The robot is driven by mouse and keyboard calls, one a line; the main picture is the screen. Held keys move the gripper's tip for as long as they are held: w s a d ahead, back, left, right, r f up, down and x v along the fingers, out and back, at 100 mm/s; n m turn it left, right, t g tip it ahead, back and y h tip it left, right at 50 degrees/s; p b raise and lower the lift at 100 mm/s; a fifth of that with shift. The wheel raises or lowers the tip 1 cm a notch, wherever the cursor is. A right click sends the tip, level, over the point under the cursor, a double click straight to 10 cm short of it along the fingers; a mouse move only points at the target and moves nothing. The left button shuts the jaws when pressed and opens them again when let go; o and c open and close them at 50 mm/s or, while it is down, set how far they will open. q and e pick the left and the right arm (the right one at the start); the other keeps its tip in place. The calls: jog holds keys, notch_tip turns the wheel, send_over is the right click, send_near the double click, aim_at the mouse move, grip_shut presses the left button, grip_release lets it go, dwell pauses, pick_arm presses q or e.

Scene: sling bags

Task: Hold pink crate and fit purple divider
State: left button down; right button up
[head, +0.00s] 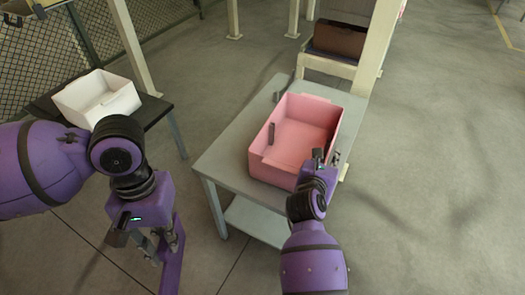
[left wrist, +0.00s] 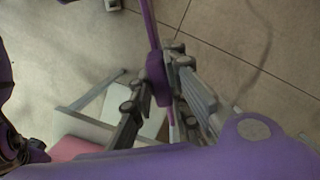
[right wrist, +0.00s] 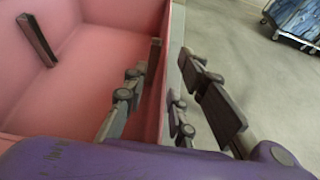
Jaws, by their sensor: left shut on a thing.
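The pink crate (head: 283,165) stands open on the grey table. A dark upright strip (head: 271,132) sits on its left inner wall, also seen in the right wrist view (right wrist: 37,40). My right gripper (right wrist: 172,75) straddles the crate's right wall, one finger inside and one outside; whether it is clamped is unclear. It shows at the crate's near right side in the head view (head: 325,160). My left gripper (head: 160,248) is shut on the purple divider (head: 176,228), left of the table and apart from the crate. The divider shows edge-on in the left wrist view (left wrist: 150,28).
The grey table (head: 219,160) has bare surface left of the crate. A white bin (head: 98,98) stands on a dark table at the left. A brown box (head: 338,38) sits on a rack behind. Open floor lies to the right.

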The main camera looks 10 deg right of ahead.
jog(key=shift+w+d+f, duration=0.1)
jog(key=shift+w+d, duration=0.05)
jog(key=shift+w, duration=0.05)
jog(key=shift+s, duration=0.1)
jog(key=shift+c, duration=0.5)
grip_shut()
dwell(0.5)
jog(key=shift+o, duration=0.8)
grip_release()
